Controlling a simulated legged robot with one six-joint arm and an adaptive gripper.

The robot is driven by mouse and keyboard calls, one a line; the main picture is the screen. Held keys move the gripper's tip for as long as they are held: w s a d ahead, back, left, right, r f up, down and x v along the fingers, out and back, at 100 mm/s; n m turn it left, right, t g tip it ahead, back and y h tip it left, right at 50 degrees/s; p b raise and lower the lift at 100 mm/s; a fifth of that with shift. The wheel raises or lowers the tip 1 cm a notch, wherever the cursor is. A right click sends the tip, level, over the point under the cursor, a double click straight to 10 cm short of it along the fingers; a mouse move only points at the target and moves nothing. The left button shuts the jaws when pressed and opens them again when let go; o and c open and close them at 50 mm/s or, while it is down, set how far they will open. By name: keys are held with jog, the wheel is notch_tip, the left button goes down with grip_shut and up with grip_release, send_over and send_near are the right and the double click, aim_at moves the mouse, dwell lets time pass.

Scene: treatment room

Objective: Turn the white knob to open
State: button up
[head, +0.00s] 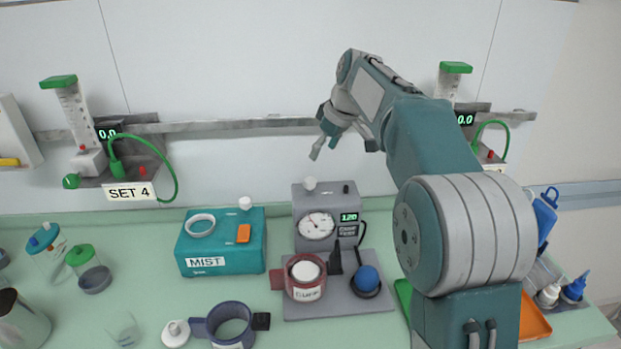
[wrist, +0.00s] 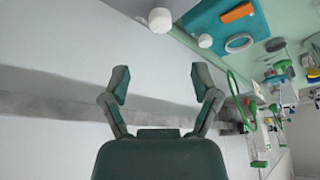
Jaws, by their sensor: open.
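One white knob (head: 310,183) stands on top of the grey gauge box (head: 308,205), at its left; another white knob (head: 246,203) is on the teal MIST box (head: 222,256). The frames do not show which one the task means. My gripper (head: 340,145) is open and empty, above the gauge box and apart from both knobs. Its two fingers (wrist: 162,82) are spread in the wrist view.
A grey wall rail (head: 230,125) carries the SET 4 flowmeter (head: 78,125) at left and another flowmeter (head: 452,85) at right.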

aim_at(310, 179)
jog(key=x, duration=1)
jog(key=shift+f, duration=0.1)
grip_shut()
